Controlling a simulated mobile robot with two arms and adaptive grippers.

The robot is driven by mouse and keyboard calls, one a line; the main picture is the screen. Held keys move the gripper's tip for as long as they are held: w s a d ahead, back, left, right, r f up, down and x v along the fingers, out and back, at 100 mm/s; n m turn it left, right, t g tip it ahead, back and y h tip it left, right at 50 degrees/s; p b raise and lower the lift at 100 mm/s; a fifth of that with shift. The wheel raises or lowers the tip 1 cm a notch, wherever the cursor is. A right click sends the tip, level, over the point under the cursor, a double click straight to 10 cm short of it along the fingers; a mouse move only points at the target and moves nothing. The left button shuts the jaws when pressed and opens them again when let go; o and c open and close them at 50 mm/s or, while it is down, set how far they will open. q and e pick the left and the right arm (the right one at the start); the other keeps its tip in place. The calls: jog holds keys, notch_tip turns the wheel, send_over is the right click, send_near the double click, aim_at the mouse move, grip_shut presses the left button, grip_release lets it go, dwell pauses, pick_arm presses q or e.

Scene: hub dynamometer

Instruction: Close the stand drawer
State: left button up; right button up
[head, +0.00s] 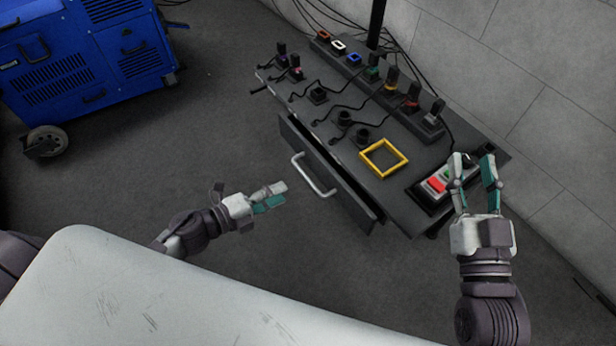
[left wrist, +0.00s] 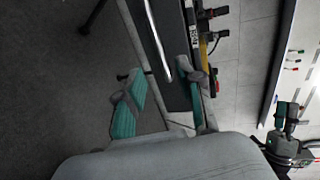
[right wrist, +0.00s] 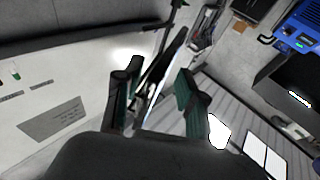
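The stand drawer (head: 345,200) is pulled out from the left side of the dark stand, leaving a gap behind its front panel. Its pale bar handle (head: 314,176) faces my left gripper (head: 274,195). The handle also shows in the left wrist view (left wrist: 158,42), beyond the fingertips. My left gripper is left of the handle and apart from it; its fingers are spread and empty in the left wrist view. My right gripper (head: 473,165) is open and empty, over the stand's right end by the switch box. Its spread fingers also show in the right wrist view (right wrist: 155,90).
The stand top (head: 400,205) carries a yellow square frame (head: 384,158), a switch box with red and green buttons (head: 437,185), and several plugs with cables. A blue machine (head: 80,60) stands at the back left. The floor left of the drawer is clear.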

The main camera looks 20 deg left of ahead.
aim_at(307, 181)
pick_arm(q)
jog(key=b+x, duration=0.1)
jog(key=x, duration=0.9)
jog(key=shift+a, duration=0.1)
pick_arm(e)
jog(key=r+t, duration=0.1)
jog(key=s+r+t+y, duration=0.1)
jog(key=r, duration=0.1)
jog(key=s+r+t, duration=0.1)
jog(key=r, duration=0.1)
jog(key=shift+a+r+t, duration=0.15)
jog(key=shift+t, duration=0.25)
pick_arm(q)
grip_shut()
